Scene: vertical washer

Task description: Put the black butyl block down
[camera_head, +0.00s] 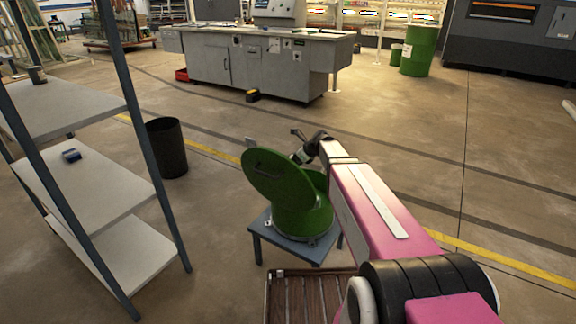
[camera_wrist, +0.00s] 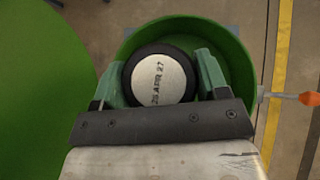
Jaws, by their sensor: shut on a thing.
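The black butyl block (camera_wrist: 160,82) is round, with a black rim and a pale face printed "26 APR 27". My gripper (camera_wrist: 163,72) is shut on it, with a green finger on each side. In the wrist view both lie over the open green washer drum (camera_wrist: 240,62); I cannot tell how deep. In the head view the green washer (camera_head: 302,220) stands on a small blue-grey table (camera_head: 272,240) with its round lid (camera_head: 272,178) raised to the left. My gripper (camera_head: 306,148) is at the drum's back rim there, and the block is hidden.
A grey shelf unit (camera_head: 90,185) stands at left, with a small dark-blue object (camera_head: 71,155) on its middle shelf. A black bin (camera_head: 166,147) stands behind it. A slatted wooden pallet (camera_head: 300,298) lies in front of the table. An orange-tipped lever (camera_wrist: 306,98) sticks out at the drum's right.

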